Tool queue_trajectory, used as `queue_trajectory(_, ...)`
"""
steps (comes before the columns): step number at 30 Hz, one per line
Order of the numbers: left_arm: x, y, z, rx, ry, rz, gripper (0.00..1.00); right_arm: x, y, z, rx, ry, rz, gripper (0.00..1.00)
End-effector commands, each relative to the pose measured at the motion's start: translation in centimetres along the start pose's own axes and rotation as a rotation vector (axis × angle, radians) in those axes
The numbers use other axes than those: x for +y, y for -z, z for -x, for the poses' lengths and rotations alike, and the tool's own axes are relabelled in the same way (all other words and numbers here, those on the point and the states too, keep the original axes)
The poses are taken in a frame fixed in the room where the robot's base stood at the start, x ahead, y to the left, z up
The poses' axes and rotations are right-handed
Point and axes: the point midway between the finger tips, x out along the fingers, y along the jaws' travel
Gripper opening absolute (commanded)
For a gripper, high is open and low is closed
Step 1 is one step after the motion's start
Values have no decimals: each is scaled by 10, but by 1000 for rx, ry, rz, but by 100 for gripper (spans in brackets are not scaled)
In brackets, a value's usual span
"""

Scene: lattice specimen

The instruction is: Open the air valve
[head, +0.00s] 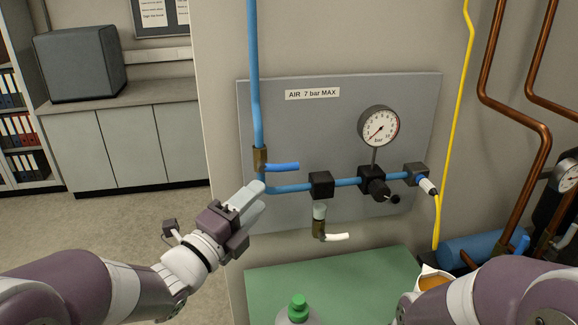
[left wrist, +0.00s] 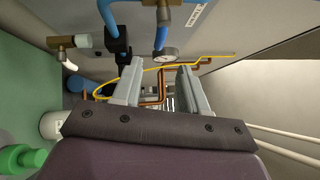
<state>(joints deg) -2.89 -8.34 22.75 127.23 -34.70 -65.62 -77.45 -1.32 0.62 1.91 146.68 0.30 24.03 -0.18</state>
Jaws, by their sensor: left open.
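The air valve is a brass body (head: 260,160) on the vertical blue pipe, with a blue lever (head: 283,167) pointing right, across the pipe. In the left wrist view the blue lever (left wrist: 160,38) hangs from the top edge, beyond the fingers. My left gripper (head: 254,200) is open and empty, just below the valve and lever, apart from them as far as I can tell. Its two grey fingers (left wrist: 160,78) stand spread in the left wrist view. My right arm comes in at the lower right, but its gripper does not show.
The grey panel (head: 340,100) carries a pressure gauge (head: 379,125), a black regulator (head: 374,182) and a second brass valve with a white lever (head: 334,237) near my left gripper. A green-capped bottle (head: 298,308) stands by the green bench top (head: 350,270). Copper pipes (head: 487,75) run at right.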

Motion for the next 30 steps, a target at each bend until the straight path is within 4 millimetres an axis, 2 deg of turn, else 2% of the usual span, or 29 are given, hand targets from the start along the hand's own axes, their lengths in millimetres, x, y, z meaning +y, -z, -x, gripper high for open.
queue_trajectory(9,-5,0,-74,1,-4,5,43,0,4,37,0,0,0,43)
queue_trajectory(15,-3,-1,-107,-1,-3,4,43,0,6,50,0,0,0,43)
queue_trajectory(21,0,0,-119,-2,-3,5,43,0,6,53,0,0,0,43)
queue_trajectory(28,1,0,-119,-3,-3,5,43,0,6,52,0,0,0,43)
queue_trajectory(30,1,0,-119,-3,-3,5,20,0,6,52,0,0,0,43)
